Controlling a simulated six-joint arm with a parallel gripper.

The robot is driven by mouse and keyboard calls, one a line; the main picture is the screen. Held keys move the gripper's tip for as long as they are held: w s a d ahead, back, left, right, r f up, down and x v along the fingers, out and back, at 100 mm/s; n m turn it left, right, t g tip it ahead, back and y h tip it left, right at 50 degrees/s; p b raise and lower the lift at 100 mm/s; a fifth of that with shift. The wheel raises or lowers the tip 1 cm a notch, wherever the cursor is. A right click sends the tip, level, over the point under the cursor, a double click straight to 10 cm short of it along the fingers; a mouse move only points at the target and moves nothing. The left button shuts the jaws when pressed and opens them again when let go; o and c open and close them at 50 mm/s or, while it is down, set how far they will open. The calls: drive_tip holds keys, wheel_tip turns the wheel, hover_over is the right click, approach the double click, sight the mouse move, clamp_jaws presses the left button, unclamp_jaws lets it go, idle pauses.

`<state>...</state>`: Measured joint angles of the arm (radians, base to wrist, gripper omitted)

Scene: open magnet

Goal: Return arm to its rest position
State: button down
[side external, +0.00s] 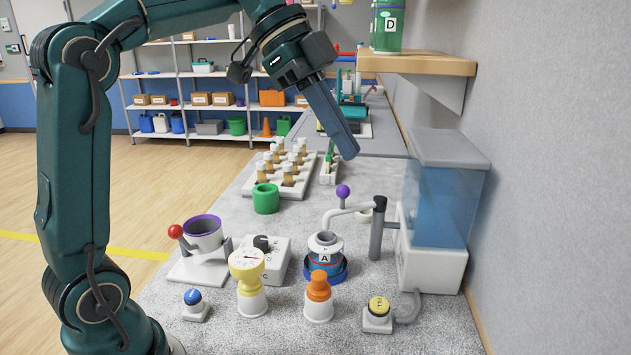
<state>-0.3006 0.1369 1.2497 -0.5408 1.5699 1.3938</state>
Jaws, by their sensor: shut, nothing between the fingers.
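My gripper (345,147) is in the air above the bench, near its back edge. It points down and to the right, shut, with no object seen in it. My arm reaches up from the lower left and bends over at the top. Below the gripper are a white rack (259,186) of several bottles and a smaller white holder (323,176) with a green item. The gripper looks clear of both, though the exact height is hard to tell.
A blue tank (445,205) stands at the right. A shelf (425,65) with a green container (388,28) juts from the wall.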

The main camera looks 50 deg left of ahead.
drive_tip(key=s+d+f+n+t+y, duration=0.15)
drive_tip(key=s+f+n, duration=0.25)
drive_tip(key=s, duration=0.5)
drive_tip(key=s+a+f+n+y, duration=0.3)
drive_tip(key=s+f+n+y, duration=0.1)
drive_tip(key=f+n, duration=0.5)
drive_tip(key=shift+s+a+f, duration=0.15)
drive_tip(key=shift+s+f, duration=0.25)
drive_tip(key=shift+s, duration=0.25)
